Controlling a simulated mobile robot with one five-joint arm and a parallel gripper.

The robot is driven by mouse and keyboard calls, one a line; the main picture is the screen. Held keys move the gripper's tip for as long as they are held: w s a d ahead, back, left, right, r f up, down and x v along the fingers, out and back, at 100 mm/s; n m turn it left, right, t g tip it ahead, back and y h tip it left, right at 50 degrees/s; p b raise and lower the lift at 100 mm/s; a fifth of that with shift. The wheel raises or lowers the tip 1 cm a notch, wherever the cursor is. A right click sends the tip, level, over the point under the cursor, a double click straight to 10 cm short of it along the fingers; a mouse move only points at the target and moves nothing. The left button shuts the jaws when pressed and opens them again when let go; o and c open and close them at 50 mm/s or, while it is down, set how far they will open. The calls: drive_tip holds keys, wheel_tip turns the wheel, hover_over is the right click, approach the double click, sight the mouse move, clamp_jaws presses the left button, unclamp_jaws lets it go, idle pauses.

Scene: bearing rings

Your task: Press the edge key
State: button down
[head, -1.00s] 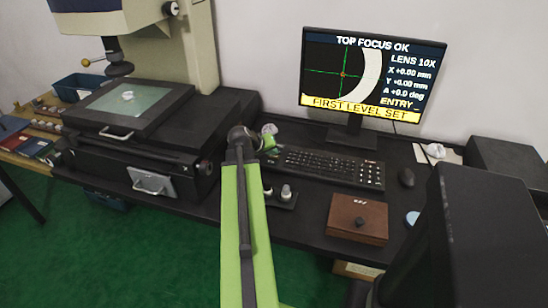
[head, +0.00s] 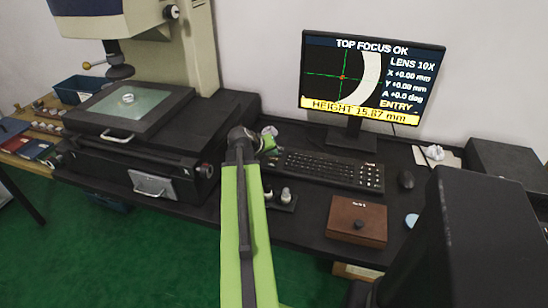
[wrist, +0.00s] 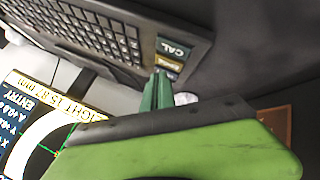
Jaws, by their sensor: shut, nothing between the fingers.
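The black keyboard (head: 325,168) lies on the dark desk below the monitor. In the wrist view the keyboard (wrist: 75,25) shows a column of labelled keys at its end: a dark green CAL key (wrist: 173,48), a yellowish key (wrist: 169,63) and a bluish key by the fingertips. Their smaller labels are too blurred to read, so I cannot tell which is the edge key. My gripper (wrist: 158,82) is shut and empty, its green fingertips close to the lower keys; contact cannot be told. In the head view my gripper (head: 268,144) is at the keyboard's left end.
The monitor (head: 372,80) reads TOP FOCUS OK and HEIGHT 15.87 mm. A measuring machine with a glass stage (head: 150,104) bearing a white ring (head: 127,98) stands left.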

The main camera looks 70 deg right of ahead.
sight(272, 160)
drive_tip(key=shift+r, duration=0.15)
wheel_tip(272, 160, up, 5)
drive_tip(key=p, duration=0.5)
idle(0.5)
